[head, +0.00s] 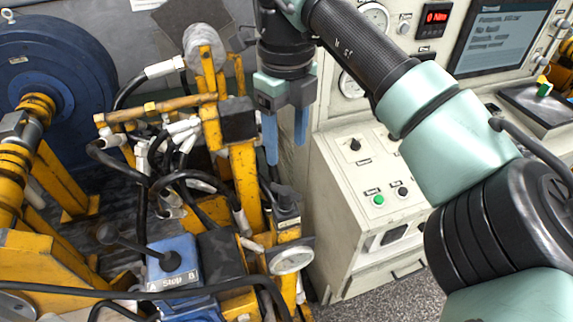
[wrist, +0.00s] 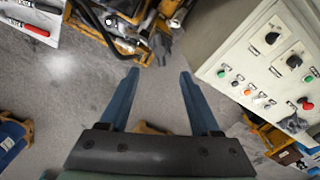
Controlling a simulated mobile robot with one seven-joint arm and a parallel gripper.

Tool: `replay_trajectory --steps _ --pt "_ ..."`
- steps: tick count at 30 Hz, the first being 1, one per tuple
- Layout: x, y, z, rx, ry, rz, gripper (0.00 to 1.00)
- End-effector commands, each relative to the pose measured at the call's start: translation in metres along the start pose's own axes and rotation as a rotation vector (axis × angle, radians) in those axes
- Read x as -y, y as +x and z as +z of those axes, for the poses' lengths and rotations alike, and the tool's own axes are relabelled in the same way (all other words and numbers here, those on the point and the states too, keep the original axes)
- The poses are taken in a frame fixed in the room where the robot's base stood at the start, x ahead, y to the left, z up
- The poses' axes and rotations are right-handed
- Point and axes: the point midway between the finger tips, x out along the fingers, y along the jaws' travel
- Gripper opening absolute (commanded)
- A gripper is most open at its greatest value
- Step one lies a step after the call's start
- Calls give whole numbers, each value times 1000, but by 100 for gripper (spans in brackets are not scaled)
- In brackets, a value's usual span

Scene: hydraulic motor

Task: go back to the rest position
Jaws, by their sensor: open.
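My gripper (head: 286,138) hangs pointing down between the yellow machine frame and the white control cabinet in the head view. Its two blue fingers are apart with nothing between them. In the wrist view the open fingers (wrist: 157,98) also show, with grey floor between and beyond them. The gripper appears clear of the things around it, though in the head view it overlaps the edge of the machine frame and the gap there is hard to judge.
The yellow hydraulic frame (head: 244,180) with black hoses stands left, beside a large blue motor (head: 50,85). The white cabinet (head: 345,225) with buttons stands right. A blue box with a lever (head: 172,268) and a gauge (head: 291,257) are in front. Grey floor (wrist: 75,95) lies open below.

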Motion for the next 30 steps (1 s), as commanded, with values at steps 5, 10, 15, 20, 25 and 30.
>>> replay_trajectory --steps 5,10,15,20,25,30 --pt "0 -12 0 1 -1 1 64" --pt "0 -14 0 0 -1 2 64" --pt "0 -13 0 0 -1 1 64" --pt "-3 -13 3 11 -8 7 64" --pt "-48 -15 48 180 -101 100 64" --pt "-145 -52 117 525 -244 326 64"
